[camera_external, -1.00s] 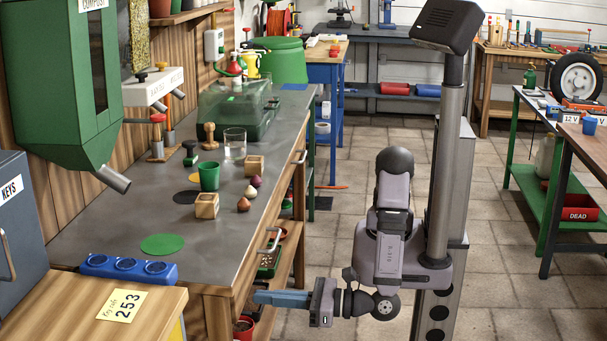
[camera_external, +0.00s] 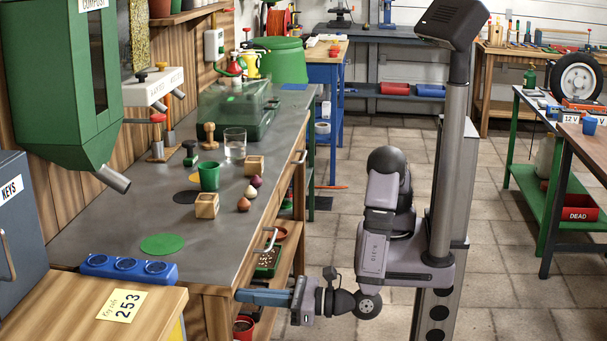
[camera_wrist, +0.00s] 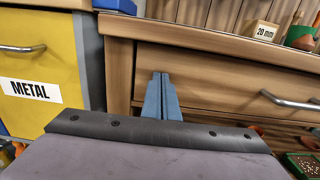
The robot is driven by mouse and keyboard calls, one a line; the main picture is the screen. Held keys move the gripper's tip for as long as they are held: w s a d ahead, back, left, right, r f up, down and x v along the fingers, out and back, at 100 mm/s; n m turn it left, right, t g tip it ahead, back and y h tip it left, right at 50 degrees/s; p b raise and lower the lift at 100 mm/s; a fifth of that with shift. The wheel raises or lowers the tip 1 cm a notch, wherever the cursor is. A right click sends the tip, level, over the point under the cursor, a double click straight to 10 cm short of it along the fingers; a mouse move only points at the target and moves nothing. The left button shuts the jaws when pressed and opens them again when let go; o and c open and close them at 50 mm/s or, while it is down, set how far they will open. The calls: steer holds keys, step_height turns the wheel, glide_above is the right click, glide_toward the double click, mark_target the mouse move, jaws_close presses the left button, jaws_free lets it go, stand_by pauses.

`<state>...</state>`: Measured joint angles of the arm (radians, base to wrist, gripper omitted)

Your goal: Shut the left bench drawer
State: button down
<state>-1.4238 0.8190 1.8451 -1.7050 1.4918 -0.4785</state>
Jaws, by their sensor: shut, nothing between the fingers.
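The left bench drawer (camera_wrist: 215,82) has a plain wooden front with a metal bar handle (camera_wrist: 290,102) in the wrist view. Its front sits under the edge of the bench top and looks flush or nearly so. In the external view its handle (camera_external: 270,240) shows on the near part of the bench front. My gripper (camera_wrist: 161,76) is shut and empty. Its blue fingertips are up against the left part of the drawer front, left of the handle; contact itself is hard to make out. In the external view my gripper (camera_external: 238,295) is low at the bench's near corner.
A yellow cabinet labelled METAL (camera_wrist: 40,75) stands close left of the drawer. Pots and blocks stand on the bench top (camera_external: 190,225).

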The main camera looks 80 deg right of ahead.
steer(key=shift+w+r, duration=0.4)
steer(key=shift+w, duration=0.1)
steer(key=shift+s, duration=0.1)
steer(key=s, duration=1.4)
steer(key=shift+s+f+p, duration=0.35)
steer(key=shift+s+f, duration=0.05)
